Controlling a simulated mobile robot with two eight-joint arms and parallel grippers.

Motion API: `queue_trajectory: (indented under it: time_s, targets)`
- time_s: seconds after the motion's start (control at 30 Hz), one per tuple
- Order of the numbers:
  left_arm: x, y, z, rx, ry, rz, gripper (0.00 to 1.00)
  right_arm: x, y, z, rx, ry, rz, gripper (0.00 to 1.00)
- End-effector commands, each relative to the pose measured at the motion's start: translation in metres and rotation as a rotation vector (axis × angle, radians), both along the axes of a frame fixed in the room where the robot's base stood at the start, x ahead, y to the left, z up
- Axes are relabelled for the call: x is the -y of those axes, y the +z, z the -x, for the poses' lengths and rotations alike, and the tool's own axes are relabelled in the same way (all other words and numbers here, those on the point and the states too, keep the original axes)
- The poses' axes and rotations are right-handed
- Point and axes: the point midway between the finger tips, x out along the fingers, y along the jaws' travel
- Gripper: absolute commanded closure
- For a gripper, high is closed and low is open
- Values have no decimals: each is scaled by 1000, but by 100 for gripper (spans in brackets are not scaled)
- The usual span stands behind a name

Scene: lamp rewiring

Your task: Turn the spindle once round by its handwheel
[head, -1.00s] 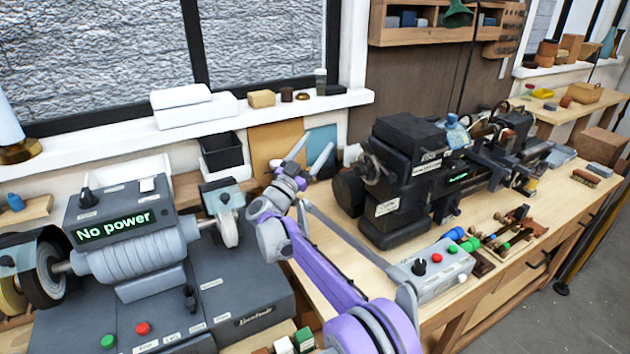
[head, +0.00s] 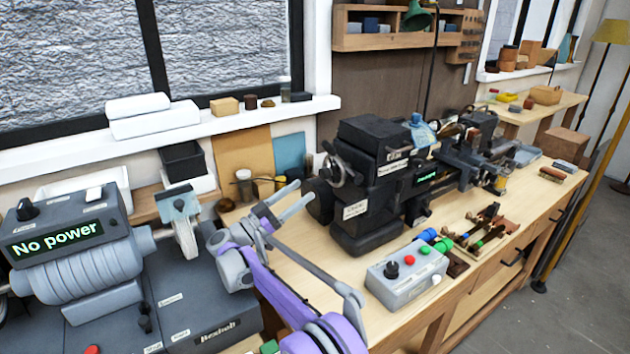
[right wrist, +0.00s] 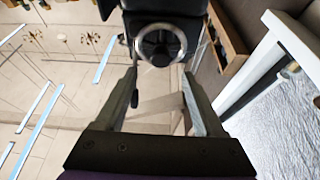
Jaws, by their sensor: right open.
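The dark lathe (head: 368,190) stands on the wooden bench. Its spindle handwheel (head: 336,172), a round metal rim with a hub, is on the left end of the headstock. In the right wrist view the handwheel (right wrist: 160,44) shows face-on at the top centre. My right gripper (head: 305,190) is open and empty, its fingers pointing at the headstock's left end. In the right wrist view its fingertips (right wrist: 160,72) lie to either side of and below the wheel, seemingly short of it; contact is not visible. My left gripper is out of view.
A grey control box (head: 405,275) with buttons sits in front of the lathe. Small jars (head: 245,185) stand behind my gripper.

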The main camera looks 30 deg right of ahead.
Motion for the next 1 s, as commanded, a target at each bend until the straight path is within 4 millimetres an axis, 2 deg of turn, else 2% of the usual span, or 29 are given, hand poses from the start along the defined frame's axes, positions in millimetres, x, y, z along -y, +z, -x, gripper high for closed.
queue_trajectory:
  time_s: [0.2,0.4,0.77,1.0]
  targets:
    - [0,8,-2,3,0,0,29,34,16,-2,0,-1,1,29]
    - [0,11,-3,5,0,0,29,55,25,-4,1,3,1,29]
    - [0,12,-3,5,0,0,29,61,26,-4,1,4,1,29]
    - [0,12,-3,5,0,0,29,60,26,-4,1,4,1,70]
